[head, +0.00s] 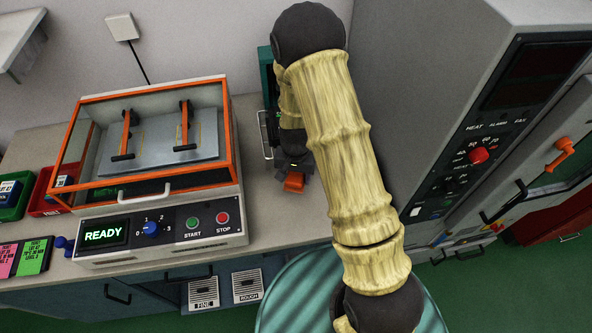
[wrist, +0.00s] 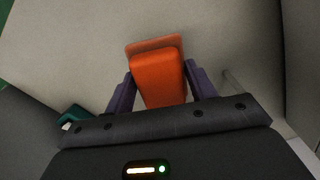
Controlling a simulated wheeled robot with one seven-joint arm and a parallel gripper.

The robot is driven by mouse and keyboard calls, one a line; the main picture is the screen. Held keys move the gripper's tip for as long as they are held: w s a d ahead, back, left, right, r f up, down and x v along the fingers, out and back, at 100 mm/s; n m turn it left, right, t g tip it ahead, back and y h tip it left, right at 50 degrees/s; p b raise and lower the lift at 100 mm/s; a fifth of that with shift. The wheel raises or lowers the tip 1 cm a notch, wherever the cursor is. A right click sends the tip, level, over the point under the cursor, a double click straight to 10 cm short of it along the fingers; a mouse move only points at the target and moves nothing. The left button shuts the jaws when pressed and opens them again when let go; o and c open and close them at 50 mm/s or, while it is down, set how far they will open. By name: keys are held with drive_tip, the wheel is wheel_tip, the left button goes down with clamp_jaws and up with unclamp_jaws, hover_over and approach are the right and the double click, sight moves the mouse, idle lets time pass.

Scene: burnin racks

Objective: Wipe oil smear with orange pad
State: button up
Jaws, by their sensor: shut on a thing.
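My gripper (head: 294,170) is over the narrow strip of worktop between the orange-framed machine and the tall grey cabinet. It is shut on the orange pad (head: 293,184), whose end shows below the jaws. In the wrist view the orange pad (wrist: 158,78) sits between the two purple fingers of my gripper (wrist: 160,88), with a flat, paler orange edge at its far end. The pale worktop (wrist: 70,50) lies beyond the pad; I cannot tell whether they touch. I cannot make out an oil smear in either view.
The orange-framed machine (head: 150,170) with a READY display stands left of my gripper. The tall grey cabinet (head: 400,110) closes off the right. A teal container (head: 265,65) stands behind my gripper, partly hidden by my arm. Green and red bins (head: 42,200) sit at far left.

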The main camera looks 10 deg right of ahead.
sight(296, 175)
wheel_tip(296, 175, down, 4)
drive_tip(key=shift+r+b, duration=0.1)
drive_tip(key=shift+b, duration=1.1)
drive_tip(key=shift+a+r, duration=0.15)
drive_tip(key=shift+a, duration=0.1)
drive_tip(key=shift+c, duration=0.3)
drive_tip(key=shift+a, duration=0.8)
drive_tip(key=shift+a+f, duration=0.25)
drive_tip(key=shift+a+p, duration=0.35)
drive_tip(key=shift+a, duration=0.4)
drive_tip(key=shift+d, duration=0.3)
drive_tip(key=shift+d+b, duration=0.3)
drive_tip(key=shift+d, duration=1.55)
wheel_tip(296, 175, up, 8)
drive_tip(key=p, duration=0.6)
drive_tip(key=shift+a+r, duration=0.1)
